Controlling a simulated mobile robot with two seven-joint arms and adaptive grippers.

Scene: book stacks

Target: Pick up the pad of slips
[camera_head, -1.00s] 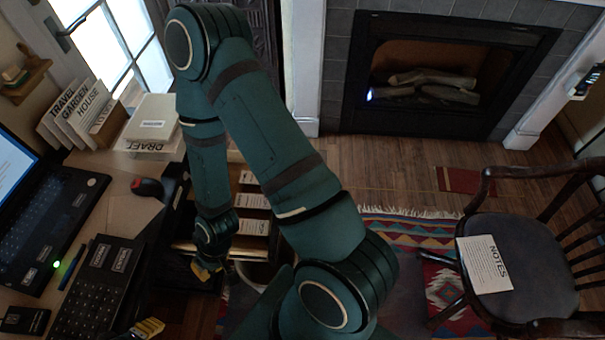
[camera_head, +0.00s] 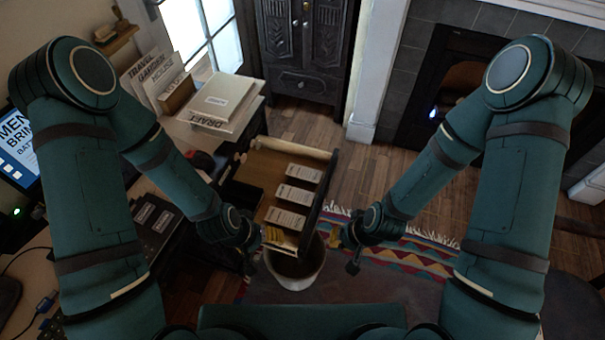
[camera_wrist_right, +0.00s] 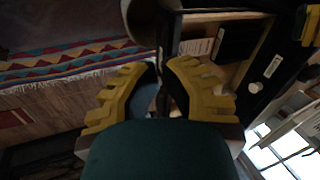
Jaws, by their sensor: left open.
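Three pale pads of printed slips lie in a row in the open drawer: a far one (camera_head: 305,173), a middle one (camera_head: 296,194) and a near one (camera_head: 286,218). I cannot tell which is the task's pad. My left gripper (camera_head: 272,240) is open at the drawer's near end, just below the near pad, its yellow fingers partly hidden. My right gripper (camera_head: 345,245) is right of the drawer, apart from it. In the right wrist view its yellow fingers (camera_wrist_right: 160,75) are close together at the tips, with no held object visible; their opening is unclear.
The wooden drawer (camera_head: 262,165) juts from the desk, with a white bin (camera_head: 297,280) below it. A DRAFT stack (camera_head: 222,100) and upright books (camera_head: 158,78) stand on the desk. A patterned rug (camera_head: 420,250) covers the floor at right.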

